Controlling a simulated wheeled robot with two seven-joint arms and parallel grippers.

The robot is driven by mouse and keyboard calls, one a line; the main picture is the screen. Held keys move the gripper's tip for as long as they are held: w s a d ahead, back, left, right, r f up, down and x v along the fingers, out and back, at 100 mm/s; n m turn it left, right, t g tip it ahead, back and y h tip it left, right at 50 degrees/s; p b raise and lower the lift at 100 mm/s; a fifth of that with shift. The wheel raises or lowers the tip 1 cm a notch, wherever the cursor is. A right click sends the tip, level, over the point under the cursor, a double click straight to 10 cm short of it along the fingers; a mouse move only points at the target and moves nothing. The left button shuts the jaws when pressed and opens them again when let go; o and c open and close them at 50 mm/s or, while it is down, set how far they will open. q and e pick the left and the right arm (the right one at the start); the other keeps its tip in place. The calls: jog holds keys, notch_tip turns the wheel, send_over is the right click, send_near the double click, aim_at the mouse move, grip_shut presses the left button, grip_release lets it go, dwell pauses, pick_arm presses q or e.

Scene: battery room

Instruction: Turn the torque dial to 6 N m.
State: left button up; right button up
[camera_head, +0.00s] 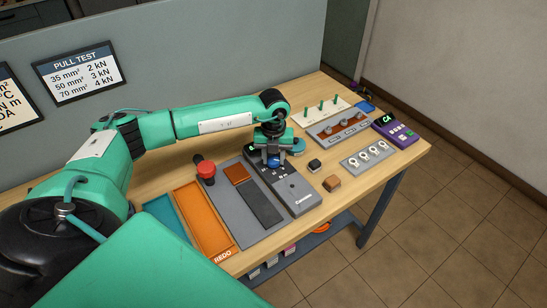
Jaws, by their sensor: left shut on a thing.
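A dark grey torque unit (297,189) lies on the wooden table, with small white markings on its top. A blue dial (274,161) sits near its far end. My left gripper (273,158) comes down over this end from above and is shut on the blue dial. The gripper hides much of the dial, and I cannot read its setting. My right gripper is not in view.
A small black block (314,165), a brown block (332,183), a white-ringed strip (367,154) and a purple device (396,131) lie right. A wall panel stands behind.

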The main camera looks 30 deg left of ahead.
aim_at(273, 159)
pick_arm(q)
jog(key=n+b, duration=0.1)
jog(key=n, duration=0.4)
jog(key=shift+n, duration=0.3)
jog(key=n, duration=0.4)
jog(key=shift+r+n, duration=0.1)
jog(key=shift+n, duration=0.2)
jog(key=o, duration=1)
jog(key=shift+b, duration=0.3)
notch_tip(273, 159, up, 14)
jog(key=b, duration=0.2)
